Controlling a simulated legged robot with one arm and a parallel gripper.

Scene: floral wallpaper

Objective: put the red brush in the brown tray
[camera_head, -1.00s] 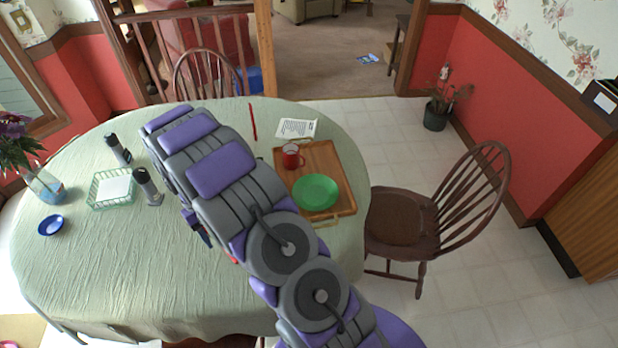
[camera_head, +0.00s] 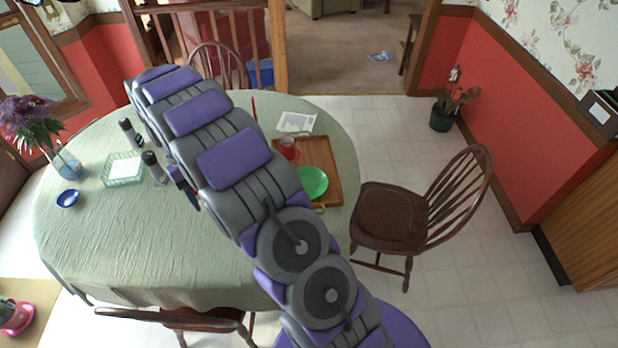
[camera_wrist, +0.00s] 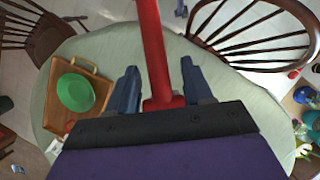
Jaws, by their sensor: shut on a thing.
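The red brush (camera_wrist: 152,50) is held between the blue-grey fingers of my gripper (camera_wrist: 159,84) in the wrist view. Its long red handle runs up out of the picture. The brown tray (camera_head: 322,152) lies on the right part of the table in the head view, with a red mug (camera_head: 287,147) and a green plate (camera_head: 313,182) on it. The tray also shows at left in the wrist view (camera_wrist: 99,88), apart from the brush. In the head view my arm hides most of the gripper and the brush.
The round cloth-covered table (camera_head: 120,240) also bears a green basket (camera_head: 123,170), a blue bowl (camera_head: 68,198), dark-and-grey cylinders, a flower vase, a thin red stick (camera_head: 254,107) and a paper sheet (camera_head: 296,122). Chairs (camera_head: 395,215) stand around it. Table cloth at front left is clear.

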